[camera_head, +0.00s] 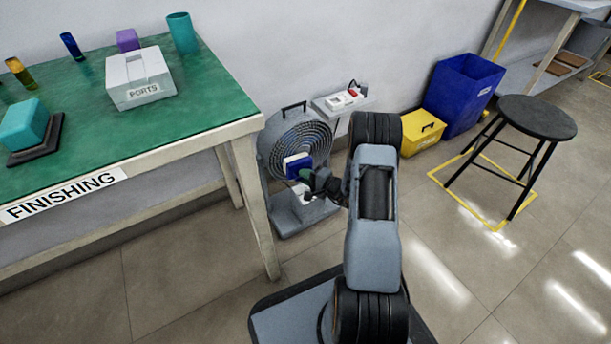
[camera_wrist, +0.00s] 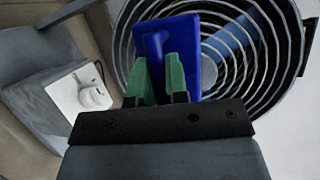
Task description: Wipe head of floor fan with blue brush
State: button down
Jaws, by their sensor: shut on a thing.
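The floor fan (camera_head: 277,143) stands on the floor beside the green-topped bench, its round grille facing my arm. In the wrist view the fan's ringed grille (camera_wrist: 258,62) fills the upper right. The blue brush (camera_wrist: 183,38) is between the green fingertips of my gripper (camera_wrist: 160,78), which is shut on it. In the head view the brush (camera_head: 294,160), blue with a pale part, is in front of the grille, and my gripper (camera_head: 306,177) is just below and right of it. Whether the brush touches the grille cannot be told.
The bench (camera_head: 150,152) stands close left of the fan, its leg near the fan's base. A small wall shelf (camera_head: 356,106), a yellow box (camera_head: 422,133), a blue bin (camera_head: 462,95) and a black stool (camera_head: 537,117) are to the right. Floor between is open.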

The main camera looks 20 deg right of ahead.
jog(key=shift+s+d, duration=0.2)
jog(key=shift+s, duration=1.25)
jog(key=shift+s+d, duration=0.15)
jog(key=shift+s, duration=1.3)
jog(key=shift+s+d, duration=0.2)
jog(key=shift+s, duration=1.25)
